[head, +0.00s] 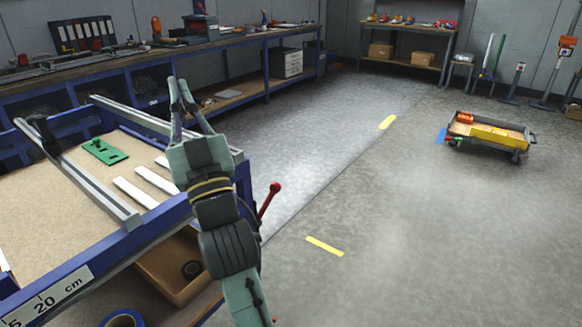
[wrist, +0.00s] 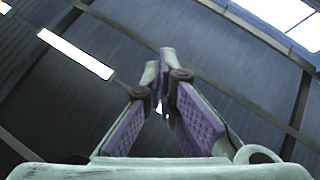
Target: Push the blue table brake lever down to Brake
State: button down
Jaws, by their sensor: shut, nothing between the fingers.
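The blue table (head: 150,225) stands at the left with a tan top and grey rails. A red lever with a round knob (head: 273,188) sticks up at the table's right side, tilted a little to the right. Its lower end is hidden behind my arm, and I can read no Brake mark. My gripper (head: 178,82) points up and away, above the table's right edge, up and left of the knob and apart from it. Its fingertips are together and empty. In the wrist view the gripper (wrist: 165,58) faces the ceiling and lights; no lever shows there.
A green plate (head: 104,151) and white strips (head: 137,193) lie on the table top. A cardboard box (head: 165,275) sits below the table. A long workbench (head: 165,55) runs behind. The floor to the right is clear up to a low cart (head: 492,134).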

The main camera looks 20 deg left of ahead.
jog(key=w+d+f+m+g+h, duration=0.2)
jog(key=w+d+f+h, duration=0.4)
jog(key=w+d+f, duration=0.45)
jog(key=w+d+f+m+g+h, duration=0.2)
jog(key=w+d+f+h, duration=0.45)
jog(key=w+f, duration=0.65)
jog(key=a+n+g+y, duration=0.1)
jog(key=n+g+y, duration=0.1)
jog(key=n+g, duration=0.1)
jog(key=a+f+n+g+y, duration=0.1)
jog(key=a+n+g+y, duration=0.1)
jog(key=n+g, duration=0.1)
jog(key=w+a+n+g+y, duration=0.1)
jog(key=n+g+y, duration=0.1)
jog(key=n+g, duration=0.1)
jog(key=shift+a+f+n, duration=0.2)
jog(key=shift+a+n, duration=0.1)
jog(key=shift+a, duration=0.05)
